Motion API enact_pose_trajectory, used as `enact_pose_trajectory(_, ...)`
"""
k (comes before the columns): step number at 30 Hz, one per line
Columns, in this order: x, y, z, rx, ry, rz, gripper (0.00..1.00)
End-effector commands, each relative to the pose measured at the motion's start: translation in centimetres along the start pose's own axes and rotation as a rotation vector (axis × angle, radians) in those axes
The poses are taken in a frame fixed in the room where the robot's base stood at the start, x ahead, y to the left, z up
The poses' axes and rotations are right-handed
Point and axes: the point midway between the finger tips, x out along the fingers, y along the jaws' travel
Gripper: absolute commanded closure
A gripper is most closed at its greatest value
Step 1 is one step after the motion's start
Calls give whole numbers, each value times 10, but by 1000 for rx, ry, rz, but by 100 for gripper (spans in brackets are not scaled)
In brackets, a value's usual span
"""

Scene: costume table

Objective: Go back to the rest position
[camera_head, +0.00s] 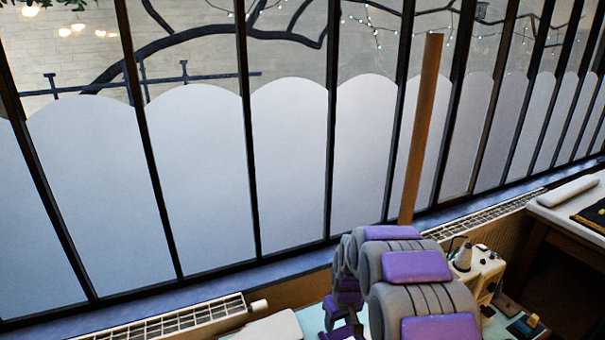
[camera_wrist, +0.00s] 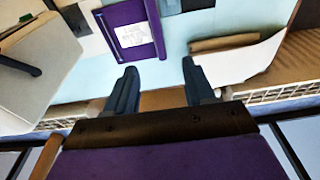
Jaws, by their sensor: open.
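My gripper (camera_wrist: 159,66) shows in the wrist view with its two dark fingers spread apart. Nothing is between the fingers. They hang over the light blue top of the costume table (camera_wrist: 85,86), which appears upside down in that view. A purple flat item with a white label (camera_wrist: 133,36) lies on the table beyond the fingertips; I cannot tell exactly what it is. In the head view my purple and grey arm fills the bottom middle, and the gripper itself does not show there.
A cream sewing machine (camera_head: 478,268) stands just right of my arm. Behind are a radiator (camera_head: 185,318), a sill and tall frosted windows (camera_head: 200,170). A wooden post (camera_head: 422,130) stands by the glass. Another table (camera_head: 545,218) with a white roll (camera_head: 563,191) is at the right.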

Motion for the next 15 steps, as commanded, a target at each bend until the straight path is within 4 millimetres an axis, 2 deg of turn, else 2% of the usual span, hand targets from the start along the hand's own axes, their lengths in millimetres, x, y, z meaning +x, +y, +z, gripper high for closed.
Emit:
enact_pose_trajectory(6, -62, -18, 42, 53, -36, -9, 47)
enact_pose_trajectory(15, -134, -47, 122, 138, -106, -18, 47)
